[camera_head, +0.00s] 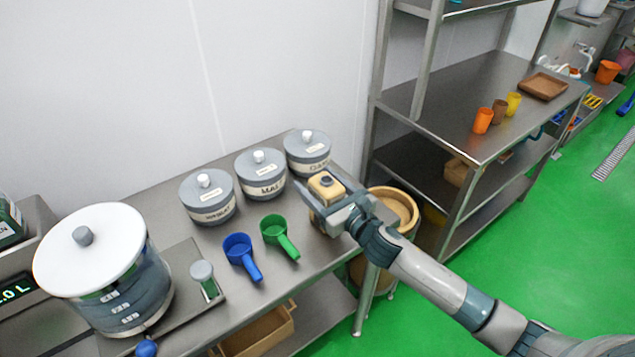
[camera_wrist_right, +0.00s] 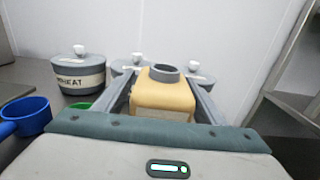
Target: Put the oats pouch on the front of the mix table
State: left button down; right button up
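The oats pouch, a tan block-like pack with a dark round cap (camera_head: 326,184), is upright at the right end of the steel mix table (camera_head: 190,248). My right gripper (camera_head: 328,196) comes in from the right and has its fingers on both sides of the pouch. In the right wrist view the pouch (camera_wrist_right: 163,95) sits between the two fingers, which appear to press against it. Its underside is hidden, so I cannot tell whether it touches the table. My left gripper is not in view.
Grey lidded canisters (camera_head: 207,197) line the table's back. A blue scoop (camera_head: 240,254) and a green scoop (camera_head: 278,234) lie in front. A large white-lidded vessel (camera_head: 100,262) stands left. A round wooden tub (camera_head: 393,205) is beside the table's right end, near a steel shelf (camera_head: 455,120).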

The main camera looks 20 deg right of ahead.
jog(key=shift+r, duration=0.1)
jog(key=shift+s+d, duration=0.2)
jog(key=shift+s, duration=0.25)
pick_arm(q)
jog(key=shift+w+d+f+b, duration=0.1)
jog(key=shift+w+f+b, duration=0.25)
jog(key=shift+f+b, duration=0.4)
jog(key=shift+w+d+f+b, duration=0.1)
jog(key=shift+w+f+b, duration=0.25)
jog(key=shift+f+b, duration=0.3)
pick_arm(e)
send_near(326, 204)
jog(key=shift+w+d, duration=0.2)
jog(key=shift+w, duration=1.25)
jog(key=shift+w+d, duration=0.25)
jog(key=shift+w, duration=1.25)
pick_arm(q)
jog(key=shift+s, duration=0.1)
pick_arm(e)
jog(key=shift+f, duration=0.2)
